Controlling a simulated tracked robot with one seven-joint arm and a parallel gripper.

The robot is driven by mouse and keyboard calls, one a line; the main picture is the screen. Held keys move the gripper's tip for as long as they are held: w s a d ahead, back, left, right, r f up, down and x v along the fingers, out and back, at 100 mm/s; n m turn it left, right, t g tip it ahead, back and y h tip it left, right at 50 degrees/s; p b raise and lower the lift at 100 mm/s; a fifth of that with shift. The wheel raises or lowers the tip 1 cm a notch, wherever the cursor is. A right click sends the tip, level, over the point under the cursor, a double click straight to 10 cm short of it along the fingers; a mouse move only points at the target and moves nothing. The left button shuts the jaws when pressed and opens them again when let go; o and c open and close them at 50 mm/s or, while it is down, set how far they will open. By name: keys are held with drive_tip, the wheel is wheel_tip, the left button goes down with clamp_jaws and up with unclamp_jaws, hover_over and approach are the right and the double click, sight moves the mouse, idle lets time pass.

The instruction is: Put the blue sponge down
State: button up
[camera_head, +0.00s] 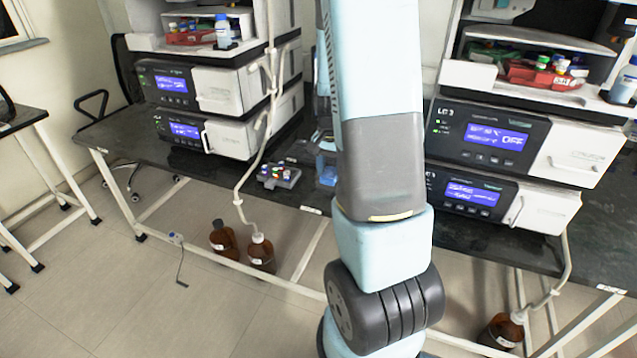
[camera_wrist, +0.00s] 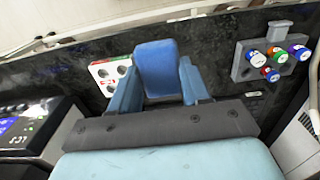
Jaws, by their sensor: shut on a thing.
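The blue sponge (camera_wrist: 158,66) stands between the two light-blue fingers of my gripper (camera_wrist: 157,92) in the wrist view. The gripper is shut on it, with a finger at each side. The sponge is over the dark bench top (camera_wrist: 215,60); I cannot tell whether its far end touches the surface. In the head view my arm covers most of this spot, and only a small blue part (camera_head: 327,170) shows left of the arm, over the bench; I cannot tell if it is sponge or finger.
A grey rack with several coloured-cap vials (camera_wrist: 272,58) lies to the right in the wrist view; it also shows in the head view (camera_head: 278,175). A white holed holder (camera_wrist: 108,72) is close left of the sponge. Instrument stacks (camera_head: 225,90) (camera_head: 520,140) flank the bench spot.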

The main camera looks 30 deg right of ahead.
hover_over(321, 190)
drive_tip(key=f, duration=0.4)
drive_tip(key=s+f, duration=0.1)
drive_tip(key=f, duration=0.1)
drive_tip(key=shift+f, duration=0.15)
drive_tip(key=shift+w+d+f, duration=0.1)
drive_tip(key=shift+w+f, duration=0.5)
drive_tip(key=shift+f, duration=1.55)
drive_tip(key=shift+f, duration=0.1)
drive_tip(key=o, duration=0.9)
drive_tip(key=shift+o, duration=0.2)
